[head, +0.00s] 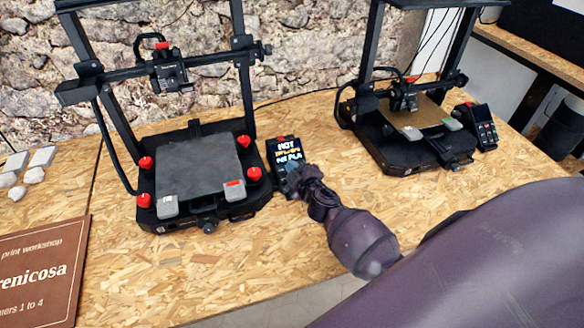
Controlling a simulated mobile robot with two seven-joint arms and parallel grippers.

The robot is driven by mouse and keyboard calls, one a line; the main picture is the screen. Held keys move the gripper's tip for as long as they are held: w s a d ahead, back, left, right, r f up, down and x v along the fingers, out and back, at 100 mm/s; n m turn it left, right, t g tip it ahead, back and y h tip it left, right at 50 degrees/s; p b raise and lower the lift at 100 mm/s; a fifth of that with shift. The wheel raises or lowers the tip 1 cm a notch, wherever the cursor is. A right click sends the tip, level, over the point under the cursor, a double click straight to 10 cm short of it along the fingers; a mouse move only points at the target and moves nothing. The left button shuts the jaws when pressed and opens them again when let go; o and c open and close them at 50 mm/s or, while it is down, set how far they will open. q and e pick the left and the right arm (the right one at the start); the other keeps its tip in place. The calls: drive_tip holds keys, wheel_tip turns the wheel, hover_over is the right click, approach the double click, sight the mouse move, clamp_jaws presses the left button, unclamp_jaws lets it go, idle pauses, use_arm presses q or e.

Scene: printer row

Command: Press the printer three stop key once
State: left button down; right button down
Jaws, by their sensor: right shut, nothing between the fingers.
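A black control box (283,153) with a lit screen stands on the table to the right of the nearer printer (195,170). Its screen reads "HOT" on the top line; the lower lines are hard to read. My right gripper (292,181) is shut and empty, with its tip over the lower part of this box. It hides the keys there, and I cannot tell whether it touches one. No printer number is legible. A second control box (483,124), with small keys showing, stands beside the farther printer (415,135). My left gripper is not in view.
A brown sign (40,275) lies at the lower left, reading "print workshop" and "1 to 4". Several pale pieces (35,165) lie at the left edge. A stone wall (300,50) is behind. Bare tabletop (260,255) lies in front of the nearer printer.

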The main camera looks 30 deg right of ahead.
idle(0.3)
drive_tip(key=shift+w+f, duration=0.15)
drive_tip(key=shift+f, duration=0.05)
drive_tip(key=shift+w+f+b, duration=0.1)
drive_tip(key=shift+b, duration=0.2)
idle(0.4)
drive_tip(key=shift+s+r+p, duration=0.4)
drive_tip(key=shift+r+p, duration=0.2)
drive_tip(key=shift+r, duration=0.05)
drive_tip(key=shift+s+a, duration=0.1)
